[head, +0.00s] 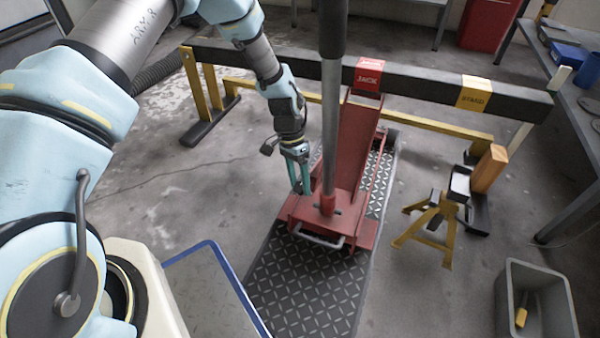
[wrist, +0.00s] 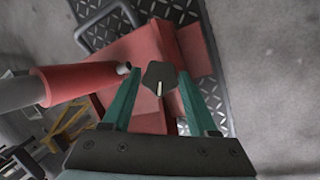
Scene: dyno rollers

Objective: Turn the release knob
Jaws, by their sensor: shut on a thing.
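The release knob (wrist: 158,74) is a dark, many-sided knob with a pale line on it, seen in the wrist view on the red jack. My gripper (wrist: 159,82) has its two teal fingers on either side of the knob and is shut on it. In the head view my gripper (head: 302,190) reaches down to the left side of the red jack (head: 356,165), left of the handle. I cannot make out the knob in the head view. The jack's upright grey handle (head: 331,125) sits in a red socket; the socket shows left of the fingers in the wrist view.
The jack stands on a dark diamond-plate mat (head: 305,290). A black beam (head: 420,83) on yellow legs runs behind it. A yellow jack stand (head: 432,225) and a grey bin (head: 535,310) are at the right. A blue-edged panel (head: 215,290) is in front.

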